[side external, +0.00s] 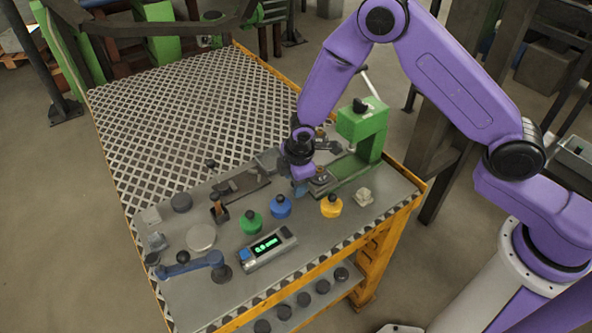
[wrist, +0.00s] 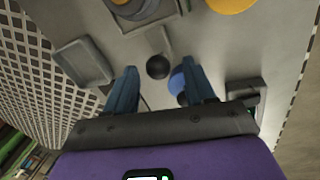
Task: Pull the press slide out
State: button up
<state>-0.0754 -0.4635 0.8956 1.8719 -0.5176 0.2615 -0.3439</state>
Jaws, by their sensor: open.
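The green press (side external: 362,130) stands at the right side of the table, with a lever on top. A press slide (side external: 320,178), with a round piece on it, shows low beside the press, partly hidden by my gripper. In the wrist view a grey slide handle (wrist: 166,42) ends in a dark round knob (wrist: 158,67). My gripper (side external: 301,188) is low over the table at the slide's near left end. Its blue fingers (wrist: 159,68) are open and apart, with the knob showing between the fingertips. I cannot tell whether they touch it.
A blue knobbed weight (side external: 281,207) is close to my gripper; green (side external: 251,222) and yellow (side external: 331,206) ones stand nearby. A digital readout (side external: 268,249) is at the front. A grey tray (wrist: 85,62) lies left in the wrist view. The grated tabletop (side external: 185,120) is clear.

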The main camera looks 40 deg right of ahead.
jog(key=s+r, duration=0.3)
jog(key=r, duration=1.4)
jog(key=shift+s+a, duration=0.15)
jog(key=shift+a, duration=0.2)
jog(key=s+d+r+m, duration=0.1)
jog(key=s+d, duration=0.3)
jog(key=s, duration=0.5)
jog(key=s+d+r+m+g, duration=0.1)
jog(key=s+d, duration=0.4)
jog(key=s, duration=0.5)
jog(key=s+d+r+m+g, duration=0.1)
jog(key=s+d+r, duration=0.2)
jog(key=s, duration=0.7)
jog(key=shift+d+r+y, duration=0.25)
jog(key=shift+d+y, duration=0.15)
jog(key=shift+d, duration=0.85)
